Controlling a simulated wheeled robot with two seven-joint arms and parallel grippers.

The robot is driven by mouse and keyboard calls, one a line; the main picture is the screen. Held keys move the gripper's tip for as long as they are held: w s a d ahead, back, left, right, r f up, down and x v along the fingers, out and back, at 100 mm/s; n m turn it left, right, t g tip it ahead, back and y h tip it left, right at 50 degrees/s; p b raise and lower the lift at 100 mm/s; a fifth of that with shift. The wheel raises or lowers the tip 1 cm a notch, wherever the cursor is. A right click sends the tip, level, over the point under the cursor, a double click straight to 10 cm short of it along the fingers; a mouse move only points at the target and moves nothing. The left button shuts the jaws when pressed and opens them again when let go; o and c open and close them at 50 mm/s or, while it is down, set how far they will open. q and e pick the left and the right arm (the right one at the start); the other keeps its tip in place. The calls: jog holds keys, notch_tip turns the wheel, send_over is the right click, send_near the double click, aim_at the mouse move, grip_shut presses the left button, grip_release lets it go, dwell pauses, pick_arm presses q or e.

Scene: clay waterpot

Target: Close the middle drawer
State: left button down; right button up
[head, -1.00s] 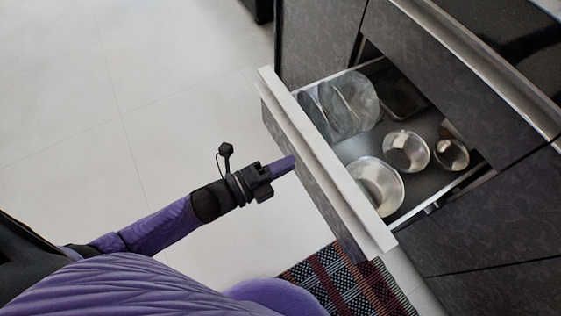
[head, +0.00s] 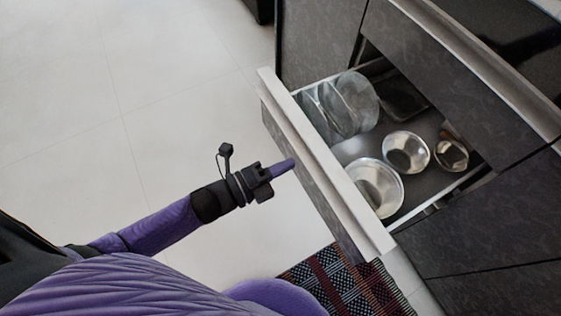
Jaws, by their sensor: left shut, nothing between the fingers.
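The middle drawer (head: 325,160) is pulled out of the dark cabinet, with a pale top edge and a dark patterned front. Inside it are metal bowls (head: 405,152), upright glass lids or plates (head: 347,103) and a dark tray (head: 400,98). My left gripper (head: 291,164) is shut and empty, with its purple fingertips at the outer side of the drawer front, near its middle. I cannot tell whether they touch it. My right gripper is not in view.
A dark counter top (head: 505,45) lies above the drawer at the upper right. A closed drawer front (head: 500,215) lies below right. A patterned rug (head: 335,285) lies on the floor under the drawer's near end. The pale tiled floor (head: 130,90) at left is clear.

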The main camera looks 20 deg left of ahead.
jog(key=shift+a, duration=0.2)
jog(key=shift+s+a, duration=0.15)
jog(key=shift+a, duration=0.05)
pick_arm(q)
jog(key=c, duration=0.8)
grip_release()
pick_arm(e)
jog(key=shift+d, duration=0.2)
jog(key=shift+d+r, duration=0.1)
pick_arm(q)
jog(key=p+v, duration=0.3)
jog(key=v, duration=0.7)
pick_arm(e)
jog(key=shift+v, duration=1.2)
